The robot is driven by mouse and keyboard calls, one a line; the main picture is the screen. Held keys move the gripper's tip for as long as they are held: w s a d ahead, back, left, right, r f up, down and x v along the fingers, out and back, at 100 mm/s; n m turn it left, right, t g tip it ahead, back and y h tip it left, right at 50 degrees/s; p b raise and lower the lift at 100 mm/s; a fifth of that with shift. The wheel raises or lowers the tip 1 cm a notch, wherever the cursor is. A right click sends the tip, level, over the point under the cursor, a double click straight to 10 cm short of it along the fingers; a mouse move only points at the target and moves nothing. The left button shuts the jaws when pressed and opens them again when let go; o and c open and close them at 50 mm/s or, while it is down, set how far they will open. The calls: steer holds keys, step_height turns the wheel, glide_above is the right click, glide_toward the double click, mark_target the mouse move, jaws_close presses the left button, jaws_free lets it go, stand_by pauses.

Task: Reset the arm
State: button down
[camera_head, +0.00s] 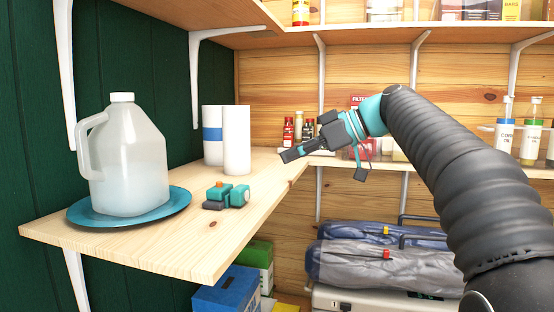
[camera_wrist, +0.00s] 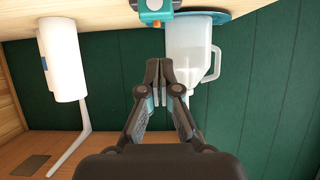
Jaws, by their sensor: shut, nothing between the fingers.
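My gripper (camera_head: 284,156) is at the end of my arm, which reaches in from the right in the head view. It hangs in the air near the inner corner of the shelf, pointing left. In the wrist view my gripper (camera_wrist: 166,70) shows its two fingers together, shut and empty. The wrist view looks upside down toward the green wall. Nothing touches the fingers in either view.
On the left shelf (camera_head: 210,256) stand a jug (camera_head: 128,165) on a blue plate (camera_head: 85,217), a teal-grey device (camera_head: 226,195), and white rolls (camera_head: 236,140). Bottles (camera_head: 503,130) line the back shelf. Bagged items (camera_head: 375,263) lie below. Upper shelves and brackets hang overhead.

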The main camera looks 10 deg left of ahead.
steer(key=w+d+f+m+t+h, duration=0.2)
steer(key=w+d+f+m+h, duration=0.15)
steer(key=f+m, duration=0.55)
steer(key=s+d+f+m+h, duration=0.3)
steer(key=d+f, duration=0.3)
steer(key=f, duration=0.3)
steer(key=s+d+f+m+h, duration=0.1)
steer(key=s+d+f+h, duration=0.1)
steer(key=s+d+f, duration=0.3)
steer(key=s+d+f+m+t+h, duration=0.1)
steer(key=s+d+f, duration=0.4)
steer(key=s, duration=0.9)
steer(key=s+d+f+m+t+h, duration=0.1)
steer(key=s+d+f, duration=0.4)
steer(key=s, duration=0.5)
steer(key=shift+d+f+m+h, duration=0.15)
steer(key=shift+d+m+h, duration=0.15)
steer(key=shift+m+h, duration=0.75)
